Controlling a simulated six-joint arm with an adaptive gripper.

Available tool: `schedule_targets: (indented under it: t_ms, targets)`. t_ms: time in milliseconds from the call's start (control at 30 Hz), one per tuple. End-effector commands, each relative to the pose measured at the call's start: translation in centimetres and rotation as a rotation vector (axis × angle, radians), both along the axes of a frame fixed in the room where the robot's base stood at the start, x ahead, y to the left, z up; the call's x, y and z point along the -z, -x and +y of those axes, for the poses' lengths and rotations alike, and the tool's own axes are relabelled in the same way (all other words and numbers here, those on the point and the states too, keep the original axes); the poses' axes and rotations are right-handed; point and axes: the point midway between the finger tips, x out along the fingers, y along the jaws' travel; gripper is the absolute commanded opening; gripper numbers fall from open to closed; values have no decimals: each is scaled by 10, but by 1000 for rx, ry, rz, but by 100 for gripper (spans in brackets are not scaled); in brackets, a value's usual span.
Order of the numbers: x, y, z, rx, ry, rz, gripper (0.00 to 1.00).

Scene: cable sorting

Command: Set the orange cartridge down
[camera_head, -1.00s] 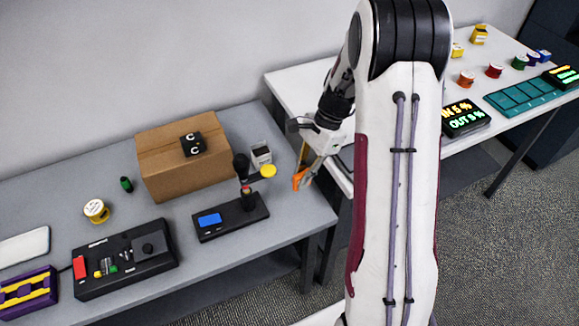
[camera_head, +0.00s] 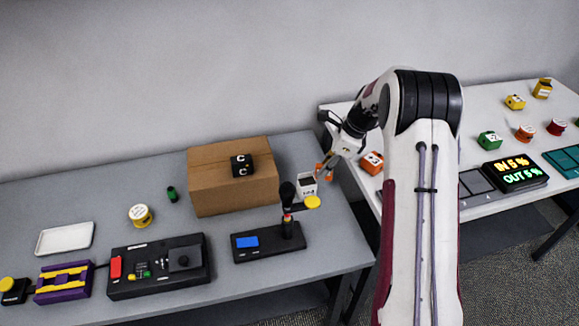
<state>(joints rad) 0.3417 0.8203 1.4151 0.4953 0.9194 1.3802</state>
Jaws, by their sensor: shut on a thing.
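My gripper (camera_head: 325,172) is shut on a small orange piece (camera_head: 328,178), taken as the orange cartridge. It shows only as small patches between and beside the fingers. The gripper points down beside the right edge of the grey table (camera_head: 340,232), just right of and behind a small white open-topped box (camera_head: 308,190). I cannot tell whether the held piece touches the table. Another orange block (camera_head: 372,162) with a pale label sits on the white table (camera_head: 350,110), right of the gripper and beside my arm.
A black device with a lever and yellow knob (camera_head: 312,202) stands in front of the white box. A cardboard box (camera_head: 228,195) with a black cube (camera_head: 241,165) on top is to the left. A lit display (camera_head: 514,172) is at right. The grey table's front right corner is clear.

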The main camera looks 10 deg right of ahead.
Motion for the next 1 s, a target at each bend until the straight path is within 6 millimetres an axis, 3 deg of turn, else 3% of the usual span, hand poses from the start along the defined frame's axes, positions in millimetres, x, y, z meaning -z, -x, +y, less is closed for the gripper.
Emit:
schedule_targets:
  t_ms: [400,1000]
  targets:
    - [-2,-69,17,267,-1,-2,0]
    - [-8,-143,48,594,-3,-1,0]
